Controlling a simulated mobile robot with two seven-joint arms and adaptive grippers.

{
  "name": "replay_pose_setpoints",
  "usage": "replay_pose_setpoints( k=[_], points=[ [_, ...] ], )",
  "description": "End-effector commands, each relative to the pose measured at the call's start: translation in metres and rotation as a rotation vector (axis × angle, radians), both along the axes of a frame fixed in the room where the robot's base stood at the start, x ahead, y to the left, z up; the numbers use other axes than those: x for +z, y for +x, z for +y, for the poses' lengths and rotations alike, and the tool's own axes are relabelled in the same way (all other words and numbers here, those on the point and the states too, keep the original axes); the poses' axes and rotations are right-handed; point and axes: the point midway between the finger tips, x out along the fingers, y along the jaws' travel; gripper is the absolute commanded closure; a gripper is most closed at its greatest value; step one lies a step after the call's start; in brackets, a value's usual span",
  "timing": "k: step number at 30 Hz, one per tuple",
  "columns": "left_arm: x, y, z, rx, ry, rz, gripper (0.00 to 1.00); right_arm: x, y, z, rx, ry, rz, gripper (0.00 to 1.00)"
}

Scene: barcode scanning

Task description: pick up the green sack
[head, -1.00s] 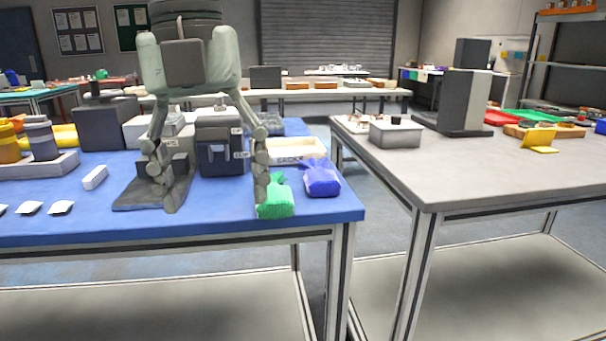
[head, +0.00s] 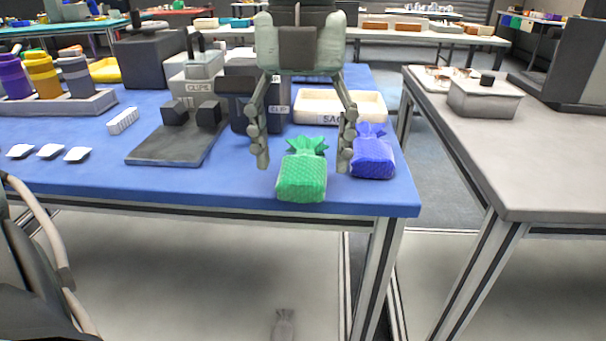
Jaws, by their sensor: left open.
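The green sack (head: 302,178) stands near the front edge of the blue table (head: 60,180), its gathered top upward. My left gripper (head: 304,165) points down over it in the head view, open, with one finger on each side of the sack. A gap shows on the left between finger and sack; the right finger appears close to the sack, and I cannot tell whether it touches. A blue sack (head: 371,157) sits just right of the right finger, which partly overlaps it. My right gripper is not in view.
A cream tray (head: 375,108) lies behind the sacks. A dark bin (head: 238,105) and a grey stand (head: 165,150) are to the left. Bottles stand in a grey rack (head: 60,107) at the far left. A grey table (head: 540,160) is across a gap on the right.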

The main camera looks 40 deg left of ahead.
Motion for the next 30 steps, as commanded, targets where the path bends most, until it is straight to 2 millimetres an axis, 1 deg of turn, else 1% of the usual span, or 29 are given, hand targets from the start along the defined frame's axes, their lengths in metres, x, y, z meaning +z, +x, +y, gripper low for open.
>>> replay_pose_setpoints(
  k=[1,4,11,14,26,30],
  points=[
    [-0.0074,-0.0006,-0.0001,0.000,-0.001,0.002,0.29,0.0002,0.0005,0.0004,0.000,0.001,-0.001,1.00],
    [-0.0152,-0.0006,0.0000,0.000,0.000,-0.001,0.29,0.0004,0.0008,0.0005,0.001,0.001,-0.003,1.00],
    [-0.0170,-0.0002,-0.0001,0.001,-0.001,-0.003,0.29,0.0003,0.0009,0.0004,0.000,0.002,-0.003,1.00],
    [-0.0169,-0.0002,-0.0001,0.001,-0.001,-0.003,0.39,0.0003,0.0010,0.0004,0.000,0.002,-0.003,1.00],
    [-0.0167,-0.0002,0.0000,0.001,-0.001,-0.003,0.89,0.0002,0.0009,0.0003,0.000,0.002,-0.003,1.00],
    [-0.0164,-0.0001,-0.0001,0.001,0.000,-0.004,0.89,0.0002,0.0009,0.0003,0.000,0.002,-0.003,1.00]
  ],
)
